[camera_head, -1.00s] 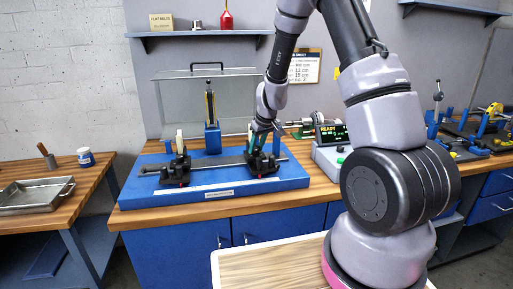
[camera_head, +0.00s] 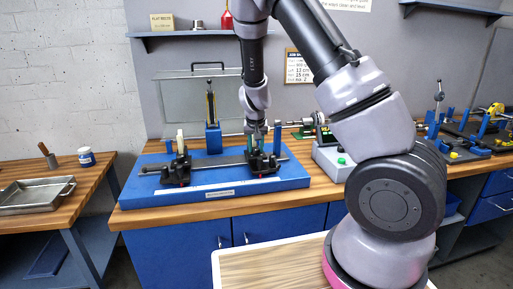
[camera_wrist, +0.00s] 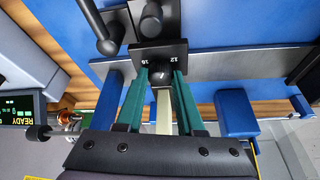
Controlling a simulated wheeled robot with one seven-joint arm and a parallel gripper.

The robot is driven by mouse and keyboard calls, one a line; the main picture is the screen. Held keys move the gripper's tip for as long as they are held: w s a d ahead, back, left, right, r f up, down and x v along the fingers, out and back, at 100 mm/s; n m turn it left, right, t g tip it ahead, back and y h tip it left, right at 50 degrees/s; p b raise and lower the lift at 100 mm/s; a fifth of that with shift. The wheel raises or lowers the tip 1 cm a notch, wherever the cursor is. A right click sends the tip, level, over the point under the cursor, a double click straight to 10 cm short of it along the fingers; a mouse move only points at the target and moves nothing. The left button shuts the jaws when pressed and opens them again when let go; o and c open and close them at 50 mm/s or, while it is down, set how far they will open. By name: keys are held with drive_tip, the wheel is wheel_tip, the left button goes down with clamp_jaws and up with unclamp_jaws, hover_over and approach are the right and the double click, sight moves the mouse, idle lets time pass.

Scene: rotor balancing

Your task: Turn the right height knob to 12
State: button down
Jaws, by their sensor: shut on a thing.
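The right black support (camera_head: 262,163) stands on the blue machine base (camera_head: 292,184). My gripper (camera_head: 258,136) is over it, pointing down. In the wrist view my gripper's green fingers (camera_wrist: 160,82) are shut on the dark round height knob (camera_wrist: 160,76), which has a white mark on it. The plate (camera_wrist: 150,50) behind the knob carries the number 12 to the right of it and another number to the left, too small to read surely. A pale post (camera_wrist: 163,112) shows between the fingers. The left black support (camera_head: 176,170) stands apart.
A black ball-ended lever (camera_wrist: 105,42) is close beside the knob plate. A blue block (camera_wrist: 235,112) is to the right of the fingers. A display reading READY (camera_wrist: 18,112) is at the left. A clear guard (camera_head: 172,100) stands behind the base.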

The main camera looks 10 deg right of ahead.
drive_tip(key=shift+a+m, duration=0.1)
drive_tip(key=shift+m, duration=0.5)
drive_tip(key=shift+h, duration=0.3)
drive_tip(key=c, duration=0.5)
unclamp_jaws()
drive_tip(key=shift+r, duration=0.1)
drive_tip(key=v, duration=1)
drive_tip(key=shift+s+r, duration=0.15)
drive_tip(key=shift+r, duration=0.15)
